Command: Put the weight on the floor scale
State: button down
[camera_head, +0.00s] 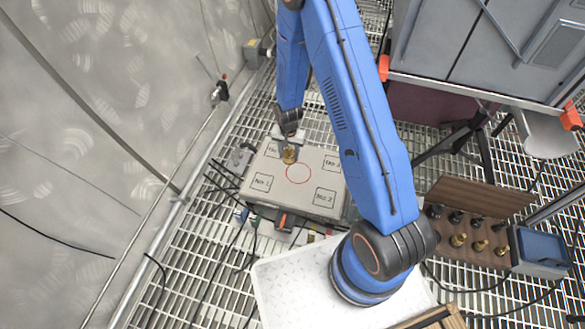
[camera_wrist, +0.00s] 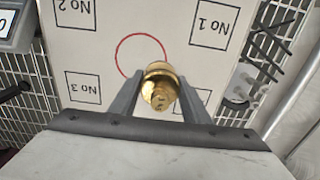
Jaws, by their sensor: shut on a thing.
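A brass weight (camera_head: 289,155) is held between the fingers of my gripper (camera_head: 290,142), over the back part of the floor scale's grey top plate (camera_head: 298,191). In the wrist view the brass weight (camera_wrist: 160,87) sits between the two grey fingertips of my gripper (camera_wrist: 158,95), which are shut on it. The plate (camera_wrist: 110,20) bears a red circle (camera_wrist: 118,50) and numbered squares near its corners. The weight overlaps the edge of the circle in the wrist view. I cannot tell whether the weight touches the plate.
A wooden weight box (camera_head: 466,245) with brass and dark weights stands at the right, beside a blue-topped device (camera_head: 541,247). A grey cabinet (camera_head: 480,50) is at the back right. Cables lie on the grating floor left of the scale, near the tunnel wall (camera_head: 100,120).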

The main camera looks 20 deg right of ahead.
jog(key=shift+f, duration=3.95)
jog(key=c, duration=1)
grip_release()
